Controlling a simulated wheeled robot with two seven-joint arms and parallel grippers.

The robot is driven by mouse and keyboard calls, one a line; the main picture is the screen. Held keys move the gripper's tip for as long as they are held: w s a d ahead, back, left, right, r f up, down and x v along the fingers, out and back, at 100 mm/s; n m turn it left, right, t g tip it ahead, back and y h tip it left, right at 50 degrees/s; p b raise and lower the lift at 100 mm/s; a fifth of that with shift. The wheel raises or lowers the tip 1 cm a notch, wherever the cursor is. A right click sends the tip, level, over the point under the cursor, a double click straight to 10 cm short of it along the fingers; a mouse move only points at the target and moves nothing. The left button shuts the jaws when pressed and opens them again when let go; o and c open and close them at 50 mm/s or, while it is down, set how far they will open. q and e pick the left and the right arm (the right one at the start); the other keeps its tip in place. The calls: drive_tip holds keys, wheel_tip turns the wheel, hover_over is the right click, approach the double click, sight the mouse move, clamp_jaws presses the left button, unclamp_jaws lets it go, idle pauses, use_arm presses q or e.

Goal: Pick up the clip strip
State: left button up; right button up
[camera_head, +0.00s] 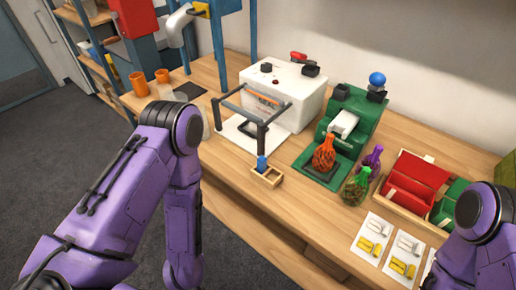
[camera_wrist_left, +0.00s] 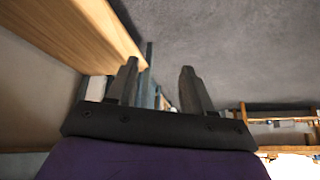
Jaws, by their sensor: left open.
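A small blue piece (camera_head: 262,163) stands in a small wooden holder (camera_head: 268,180) near the table's front edge. I cannot tell for sure whether this blue piece is the clip strip. In the left wrist view my left gripper (camera_wrist_left: 160,85) is open, with nothing between its fingers. It points away from the tabletop items, and no clip strip shows in that view. In the head view my left arm hangs at the front left and its gripper is out of frame. My right arm is at the right edge, and its gripper is not in view.
A white machine (camera_head: 300,88) with a dark frame stands behind the holder. A green press (camera_head: 350,125), net bags of orange, green (camera_head: 356,188) and purple, a red-lined wooden box (camera_head: 413,185) and printed cards (camera_head: 371,238) are to the right. Orange cups (camera_head: 139,84) stand far left.

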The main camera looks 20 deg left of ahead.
use_arm(q)
drive_tip(key=w+r+n+y+p, duration=0.2)
drive_tip(key=w+r+n+p, duration=0.15)
drive_tip(key=w+r, duration=0.4)
drive_tip(key=n+g+h+p, duration=0.45)
drive_tip(key=n+h, duration=0.25)
drive_tip(key=n, duration=1.3)
approach(262, 158)
drive_tip(key=shift+s+m+t+p, duration=0.25)
drive_tip(key=shift+s+t+p, duration=0.1)
drive_tip(key=shift+s, duration=0.35)
drive_tip(key=f+p, duration=0.1)
drive_tip(key=f, duration=0.2)
drive_tip(key=f+p, duration=0.1)
drive_tip(key=f, duration=0.2)
drive_tip(key=f+p, duration=0.1)
drive_tip(key=f, duration=0.2)
drive_tip(key=shift+w+d+f, duration=0.1)
drive_tip(key=shift+w+d, duration=0.15)
drive_tip(key=shift+w, duration=0.05)
drive_tip(key=shift+w+f, duration=0.1)
drive_tip(key=shift+f, duration=0.4)
clamp_jaws()
use_arm(e)
wheel_tip(262, 158, up, 14)
drive_tip(key=shift+s, duration=0.2)
